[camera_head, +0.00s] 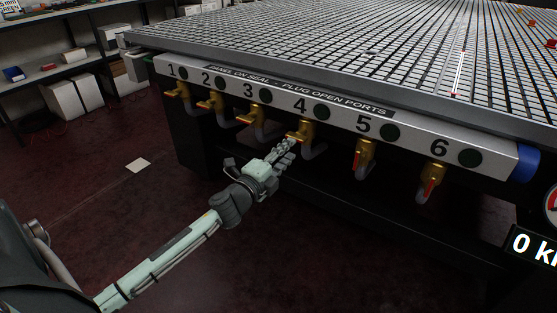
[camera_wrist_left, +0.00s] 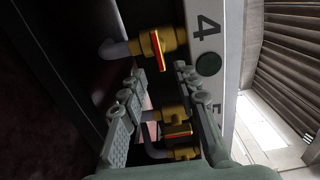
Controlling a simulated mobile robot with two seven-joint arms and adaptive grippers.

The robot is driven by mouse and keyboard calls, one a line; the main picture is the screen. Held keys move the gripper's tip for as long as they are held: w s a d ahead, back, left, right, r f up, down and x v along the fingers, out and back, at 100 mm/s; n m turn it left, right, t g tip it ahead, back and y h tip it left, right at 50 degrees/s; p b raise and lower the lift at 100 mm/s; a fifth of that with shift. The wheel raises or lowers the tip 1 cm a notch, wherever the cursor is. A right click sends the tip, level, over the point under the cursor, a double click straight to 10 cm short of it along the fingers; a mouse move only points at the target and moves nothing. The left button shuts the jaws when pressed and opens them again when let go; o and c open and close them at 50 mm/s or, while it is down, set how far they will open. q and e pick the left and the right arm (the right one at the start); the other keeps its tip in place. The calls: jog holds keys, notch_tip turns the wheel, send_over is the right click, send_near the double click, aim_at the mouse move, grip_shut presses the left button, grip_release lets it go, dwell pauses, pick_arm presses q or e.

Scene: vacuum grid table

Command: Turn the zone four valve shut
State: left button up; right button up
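The zone four valve (camera_head: 304,130) is a brass valve with a red-edged lever, under the number 4 on the panel (camera_head: 225,88). In the left wrist view the valve (camera_wrist_left: 155,46) has its lever lying across the valve body. My left gripper (camera_head: 287,147) is just below and left of this valve in the head view. In the left wrist view its two fingers (camera_wrist_left: 160,70) are spread apart, with the lever's end near the gap between the tips. I cannot tell whether they touch. My right gripper is not in view.
The zone five valve (camera_head: 364,157) and zone six valve (camera_head: 432,182) have levers pointing down along their bodies. Valves one to three hang to the left (camera_head: 178,90). The grid table (camera_head: 330,45) overhangs them. The floor in front is mostly clear, with a pale sheet (camera_head: 138,165).

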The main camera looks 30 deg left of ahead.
pick_arm(q)
jog(key=shift+s, duration=2.3)
jog(key=s+d+f+n+g+y+p, duration=0.2)
jog(key=s+f+n+g+y+p, duration=0.1)
jog(key=s+f+n+g, duration=1.25)
jog(key=s+d+f+n+h, duration=0.1)
jog(key=s+d+f, duration=0.4)
jog(key=s+f, duration=0.3)
jog(key=shift+s+d+f+h, duration=0.15)
jog(key=shift+s+d+h, duration=0.2)
jog(key=shift+s, duration=0.7)
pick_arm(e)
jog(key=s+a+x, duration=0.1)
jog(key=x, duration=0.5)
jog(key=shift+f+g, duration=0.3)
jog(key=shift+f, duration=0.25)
pick_arm(q)
jog(key=shift+t, duration=0.25)
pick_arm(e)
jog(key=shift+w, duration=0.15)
